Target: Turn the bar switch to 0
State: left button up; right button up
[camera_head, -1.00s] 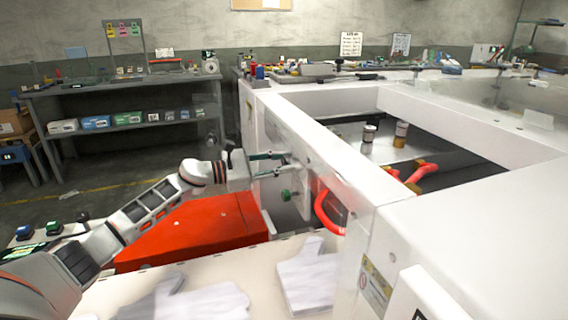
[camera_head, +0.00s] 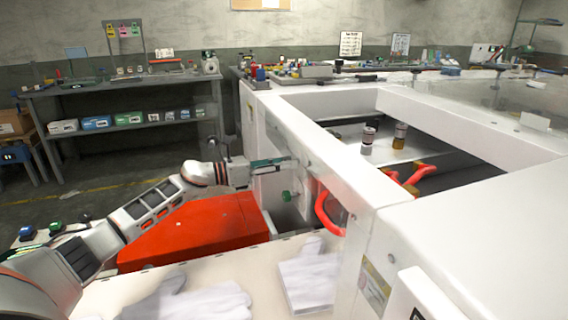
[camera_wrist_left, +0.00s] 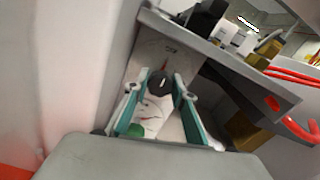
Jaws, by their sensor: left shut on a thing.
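The bar switch (camera_wrist_left: 159,82) is a small dark knob on the pale panel of the white machine, seen in the left wrist view. My left gripper (camera_wrist_left: 158,90) has its teal fingers on either side of the switch and is shut on it. In the head view my left gripper (camera_head: 288,161) reaches the machine's left side wall and hides the switch there. A short red mark shows on the panel above the switch; I cannot read the position labels. My right gripper is not in view.
A green knob (camera_head: 287,196) sits just below my left gripper. A red handle (camera_head: 326,210) projects from the white machine (camera_head: 440,220) to the right. A red box (camera_head: 195,232) and white gloves (camera_head: 308,282) lie below. A shelf (camera_head: 125,130) stands behind.

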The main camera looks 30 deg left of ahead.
pick_arm(q)
jog(key=shift+r, duration=0.1)
dwell(0.4)
jog(key=o, duration=1.1)
jog(key=v, duration=1.2)
jog(key=shift+s, duration=0.1)
